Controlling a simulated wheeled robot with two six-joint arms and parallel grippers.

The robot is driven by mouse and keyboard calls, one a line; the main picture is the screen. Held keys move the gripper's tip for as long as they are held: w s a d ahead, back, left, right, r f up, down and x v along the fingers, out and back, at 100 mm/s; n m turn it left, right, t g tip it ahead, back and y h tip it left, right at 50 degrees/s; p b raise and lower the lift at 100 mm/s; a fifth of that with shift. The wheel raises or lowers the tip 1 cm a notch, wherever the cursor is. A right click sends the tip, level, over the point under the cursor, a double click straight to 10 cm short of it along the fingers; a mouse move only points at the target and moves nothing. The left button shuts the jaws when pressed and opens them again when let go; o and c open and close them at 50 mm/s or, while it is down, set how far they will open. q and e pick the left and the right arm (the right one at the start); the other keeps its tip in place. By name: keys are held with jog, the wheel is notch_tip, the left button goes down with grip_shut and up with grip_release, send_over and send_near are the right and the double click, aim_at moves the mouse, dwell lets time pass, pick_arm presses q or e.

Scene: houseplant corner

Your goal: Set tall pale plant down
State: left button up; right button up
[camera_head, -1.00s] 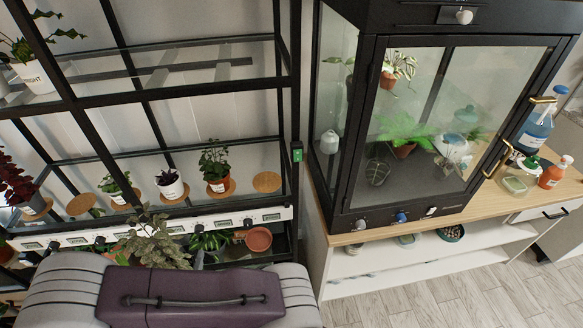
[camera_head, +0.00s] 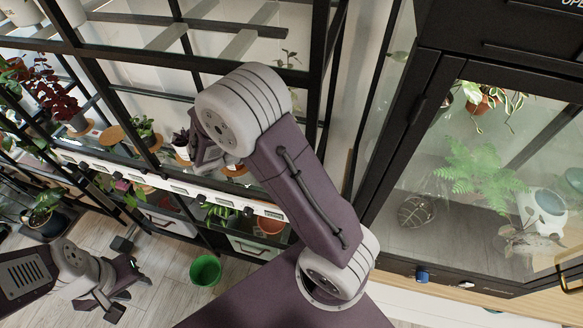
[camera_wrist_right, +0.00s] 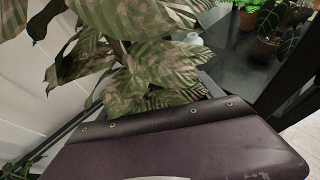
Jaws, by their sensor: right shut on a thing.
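The tall pale plant shows large in the right wrist view, with broad green leaves (camera_wrist_right: 160,75) patterned in pale brown. Its pot is hidden there behind my purple gripper body. My right gripper (camera_head: 207,155) is shut on the plant, at the lit shelf rack (camera_head: 190,187) in the head view. My own arm covers most of that spot, so I cannot tell whether the pot touches a shelf. My left gripper (camera_head: 128,292) is open and empty at the lower left, over the floor.
On the shelf stand a dark red plant (camera_head: 45,88), a small green plant (camera_head: 142,126) and a dark succulent (camera_head: 181,140). A bare cork mat (camera_head: 111,136) lies between plants. A glass-fronted cabinet (camera_head: 430,120) stands at right. A green bucket (camera_head: 205,270) is on the floor.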

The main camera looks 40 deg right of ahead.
notch_tip(320, 180, down, 5)
jog(key=shift+w+d+f, duration=0.1)
notch_tip(320, 180, down, 4)
jog(key=shift+r+b, duration=0.2)
jog(key=shift+b, duration=0.15)
jog(key=shift+f, duration=0.25)
jog(key=o, duration=1.5)
jog(key=shift+f, duration=0.1)
